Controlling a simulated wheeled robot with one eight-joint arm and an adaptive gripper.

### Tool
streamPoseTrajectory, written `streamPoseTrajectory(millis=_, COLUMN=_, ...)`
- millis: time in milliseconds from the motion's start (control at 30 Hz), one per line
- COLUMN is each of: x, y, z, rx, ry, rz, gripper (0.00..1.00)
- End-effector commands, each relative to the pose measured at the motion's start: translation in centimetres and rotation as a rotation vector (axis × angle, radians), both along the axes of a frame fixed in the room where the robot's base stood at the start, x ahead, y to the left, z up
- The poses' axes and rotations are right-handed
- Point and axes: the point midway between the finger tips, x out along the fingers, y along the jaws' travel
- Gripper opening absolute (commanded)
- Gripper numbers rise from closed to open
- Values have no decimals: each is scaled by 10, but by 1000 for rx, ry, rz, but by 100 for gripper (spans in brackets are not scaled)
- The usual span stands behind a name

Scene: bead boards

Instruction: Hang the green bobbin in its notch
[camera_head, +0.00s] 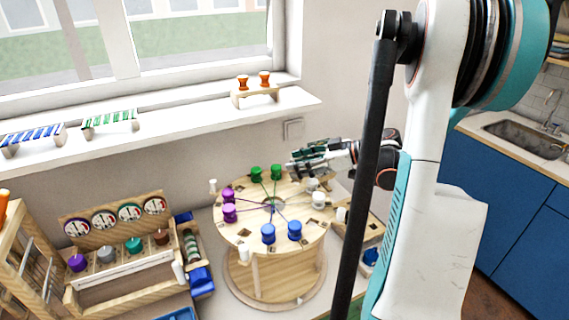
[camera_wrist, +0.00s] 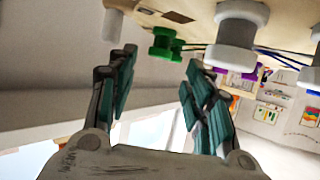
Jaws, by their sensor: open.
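Two green bobbins stand at the back of a round wooden board (camera_head: 246,208), one on the left (camera_head: 256,173) and one on the right (camera_head: 276,172). Dark notches show around the board's top, and cords run from its centre to the bobbins. I cannot tell which notch belongs to the green one. My gripper (camera_head: 297,160) is open and empty, just right of the green bobbins near the board's back right edge. In the wrist view a green bobbin (camera_wrist: 165,43) shows beyond my spread fingers (camera_wrist: 157,75), apart from them.
Purple bobbins (camera_head: 229,212), blue bobbins (camera_head: 268,233) and white bobbins (camera_head: 318,199) also stand on the board. A white bobbin (camera_wrist: 238,35) looms close in the wrist view. A wooden rack (camera_head: 120,240) stands at left. The windowsill (camera_head: 190,115) is behind.

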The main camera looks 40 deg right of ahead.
Motion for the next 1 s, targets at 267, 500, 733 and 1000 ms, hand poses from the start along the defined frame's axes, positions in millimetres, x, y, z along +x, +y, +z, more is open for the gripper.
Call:
streamPoseTrajectory(millis=267, x=-30, y=-21, z=16, rx=1, ry=1, rz=0, gripper=47)
streamPoseTrajectory(millis=500, x=-36, y=-24, z=18, rx=0, ry=0, rz=0, gripper=47)
streamPoseTrajectory(millis=733, x=-35, y=-24, z=18, rx=0, ry=0, rz=0, gripper=47)
streamPoseTrajectory(millis=1000, x=-35, y=-24, z=17, rx=0, ry=0, rz=0, gripper=47)
